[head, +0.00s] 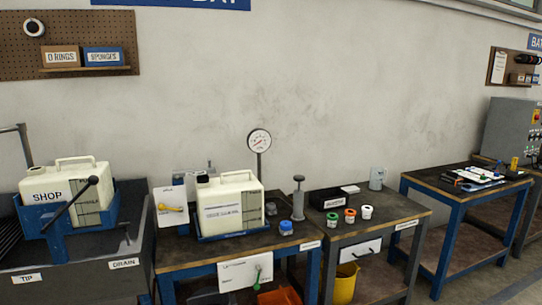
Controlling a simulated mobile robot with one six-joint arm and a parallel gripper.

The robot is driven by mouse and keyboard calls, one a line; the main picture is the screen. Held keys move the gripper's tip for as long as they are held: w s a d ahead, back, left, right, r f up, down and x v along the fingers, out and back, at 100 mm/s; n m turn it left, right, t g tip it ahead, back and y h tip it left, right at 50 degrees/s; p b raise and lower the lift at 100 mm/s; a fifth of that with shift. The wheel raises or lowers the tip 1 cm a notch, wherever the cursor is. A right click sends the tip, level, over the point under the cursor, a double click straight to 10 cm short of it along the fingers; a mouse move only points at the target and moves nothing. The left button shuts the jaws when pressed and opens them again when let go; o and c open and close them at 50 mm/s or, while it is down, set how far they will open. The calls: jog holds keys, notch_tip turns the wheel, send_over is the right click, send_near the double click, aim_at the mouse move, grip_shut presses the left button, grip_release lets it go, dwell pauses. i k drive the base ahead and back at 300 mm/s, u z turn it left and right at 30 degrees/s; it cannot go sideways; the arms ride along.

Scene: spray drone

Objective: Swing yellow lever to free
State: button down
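A yellow lever (173,209) is on a white upright panel (170,193) at the left end of the middle-left blue-legged table (172,258). The lever lies roughly level, and its thicker end is toward the right. The panel's markings are too small to read. A white jug-like tank (231,204) stands just right of the panel in a blue cradle. My gripper is not in view, so its state and its distance from the lever do not show.
A tank marked SHOP (66,194) sits in a blue tipping stand with a dark lever (75,207) at left. A pressure gauge (259,142), a blue cap (286,227) and a hand pump (298,200) stand right of the middle tank. A green lever (258,275) hangs below the table edge.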

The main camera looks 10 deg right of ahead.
aim_at(161, 207)
jog(key=u, duration=0.15)
jog(key=i, duration=0.9)
jog(key=z, duration=0.05)
